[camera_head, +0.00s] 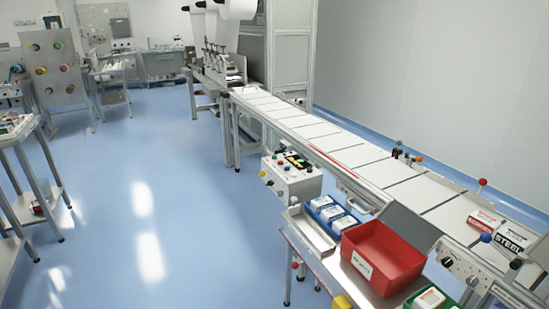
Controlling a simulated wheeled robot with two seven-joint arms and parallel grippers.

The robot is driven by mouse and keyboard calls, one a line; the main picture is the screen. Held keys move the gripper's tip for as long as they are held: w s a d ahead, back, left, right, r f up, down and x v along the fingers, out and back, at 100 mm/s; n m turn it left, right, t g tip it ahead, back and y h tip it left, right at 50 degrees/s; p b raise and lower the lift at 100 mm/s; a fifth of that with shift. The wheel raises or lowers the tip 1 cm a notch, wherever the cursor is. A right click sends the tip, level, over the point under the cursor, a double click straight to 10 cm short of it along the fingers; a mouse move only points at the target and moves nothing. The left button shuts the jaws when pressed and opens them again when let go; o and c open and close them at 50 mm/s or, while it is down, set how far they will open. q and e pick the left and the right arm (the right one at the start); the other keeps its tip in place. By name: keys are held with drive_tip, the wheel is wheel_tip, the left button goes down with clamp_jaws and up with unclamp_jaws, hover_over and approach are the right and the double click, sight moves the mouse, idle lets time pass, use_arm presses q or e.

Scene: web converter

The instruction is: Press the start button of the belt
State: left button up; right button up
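The belt (365,157) is a long conveyor with pale flat panels, running from the back centre to the front right. A white control box (291,183) is mounted on its near side. Several small coloured buttons or knobs and a dark display (297,160) with lit marks are on the box. The labels are too small to read, so I cannot tell which button is start. A second grey panel (461,265) with dark knobs is on the belt's side at the front right. Neither of my grippers is in view.
A side table holds a red bin (382,257), a blue tray (323,205) with white packs and a metal tray (306,231). Boxes (510,242) lie on the belt's near end. White rolls (236,9) hang at the back. The blue floor (180,200) left of the belt is clear.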

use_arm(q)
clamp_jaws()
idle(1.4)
